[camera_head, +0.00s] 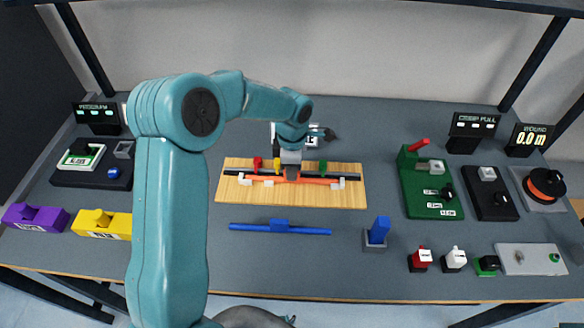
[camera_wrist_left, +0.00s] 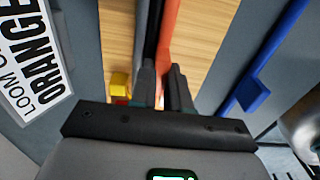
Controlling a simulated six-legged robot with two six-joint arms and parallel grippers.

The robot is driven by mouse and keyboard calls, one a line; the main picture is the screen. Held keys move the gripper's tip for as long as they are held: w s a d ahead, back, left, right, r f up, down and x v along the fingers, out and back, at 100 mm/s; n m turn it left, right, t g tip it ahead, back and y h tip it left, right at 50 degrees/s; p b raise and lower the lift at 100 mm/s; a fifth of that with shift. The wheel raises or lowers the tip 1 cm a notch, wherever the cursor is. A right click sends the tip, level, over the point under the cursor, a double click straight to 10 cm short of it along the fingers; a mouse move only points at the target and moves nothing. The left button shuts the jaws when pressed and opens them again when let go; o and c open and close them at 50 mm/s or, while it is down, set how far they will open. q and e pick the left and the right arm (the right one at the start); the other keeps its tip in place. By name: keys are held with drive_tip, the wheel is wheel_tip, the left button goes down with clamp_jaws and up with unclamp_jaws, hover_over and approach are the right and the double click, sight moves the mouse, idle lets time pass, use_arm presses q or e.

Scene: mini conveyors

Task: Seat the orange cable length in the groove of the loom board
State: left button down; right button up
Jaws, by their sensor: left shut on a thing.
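The loom board (camera_head: 230,194) is a pale wooden board in the middle of the table, with a long dark strip (camera_head: 312,174) along it. The orange cable length (camera_head: 316,182) lies lengthwise over the board, just in front of the dark strip, with white pieces near both ends. My left gripper (camera_head: 291,176) is shut on its middle, from above. In the left wrist view the orange cable (camera_wrist_left: 168,30) runs up from between the fingers, beside the dark strip. Whether the cable sits in a groove cannot be told. My right gripper is not in view.
Red (camera_head: 257,162), yellow and green (camera_head: 323,166) pegs stand along the board's back. A blue bar (camera_head: 279,228) lies in front. A blue block (camera_head: 378,230) and green fixture (camera_head: 432,190) stand right. An "ORANGE" label card (camera_wrist_left: 30,60) lies behind the board.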

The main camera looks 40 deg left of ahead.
use_arm(q)
drive_tip(key=shift+s+r, duration=0.15)
drive_tip(key=shift+s, duration=0.05)
drive_tip(key=c, duration=1.1)
unclamp_jaws()
drive_tip(key=shift+w+f, duration=0.15)
drive_tip(key=shift+f, duration=0.1)
drive_tip(key=shift+r, duration=0.1)
drive_tip(key=shift+r, duration=0.6)
wheel_tip(320, 180, up, 11)
